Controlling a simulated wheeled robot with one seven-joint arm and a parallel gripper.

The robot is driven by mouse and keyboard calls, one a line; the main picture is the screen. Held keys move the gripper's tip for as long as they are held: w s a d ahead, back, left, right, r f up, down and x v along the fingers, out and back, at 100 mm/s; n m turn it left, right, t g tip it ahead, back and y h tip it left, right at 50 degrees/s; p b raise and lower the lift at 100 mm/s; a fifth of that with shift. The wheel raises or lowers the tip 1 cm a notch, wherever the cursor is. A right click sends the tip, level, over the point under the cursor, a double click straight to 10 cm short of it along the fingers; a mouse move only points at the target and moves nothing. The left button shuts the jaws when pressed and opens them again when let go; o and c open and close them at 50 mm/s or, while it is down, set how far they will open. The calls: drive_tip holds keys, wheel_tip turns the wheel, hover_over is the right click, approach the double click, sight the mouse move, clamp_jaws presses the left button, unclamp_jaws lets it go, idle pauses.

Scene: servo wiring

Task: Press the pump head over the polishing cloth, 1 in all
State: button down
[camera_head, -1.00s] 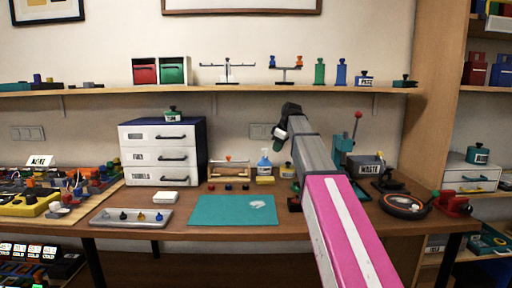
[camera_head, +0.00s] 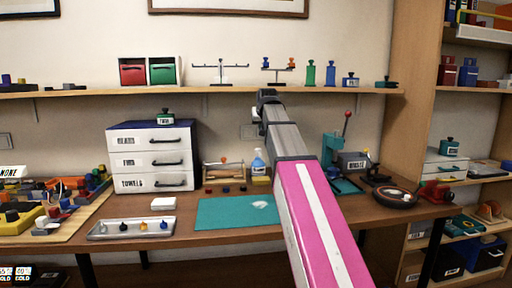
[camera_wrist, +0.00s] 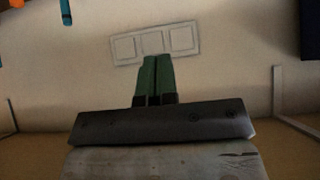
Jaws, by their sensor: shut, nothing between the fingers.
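A blue bottle (camera_head: 258,163) with a light top stands at the back of the desk, just left of my arm; it may be the pump bottle. A small pale patch (camera_head: 261,204) lies on the right part of the teal mat (camera_head: 218,213); it may be the polishing cloth. My gripper (camera_wrist: 159,60) is shut and empty in the wrist view, pointing at the wall with a switch plate (camera_wrist: 155,43). In the head view my arm's end is up near the shelf, its fingertips not clear.
A white drawer unit (camera_head: 153,161) and a metal tray (camera_head: 132,228) with small knobs stand at left. A shelf (camera_head: 210,91) runs above the desk. A teal press (camera_head: 335,152) and a round dish (camera_head: 395,197) stand right of my arm. The mat is mostly bare.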

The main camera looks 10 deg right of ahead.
hover_over(258, 151)
drive_tip(key=s, duration=0.1)
wheel_tip(258, 151, down, 7)
drive_tip(key=shift+r, duration=0.1)
wheel_tip(258, 151, down, 3)
drive_tip(key=shift+s+f, duration=0.1)
drive_tip(key=shift+f, duration=0.55)
drive_tip(key=shift+f, duration=0.1)
drive_tip(key=shift+f, duration=0.9)
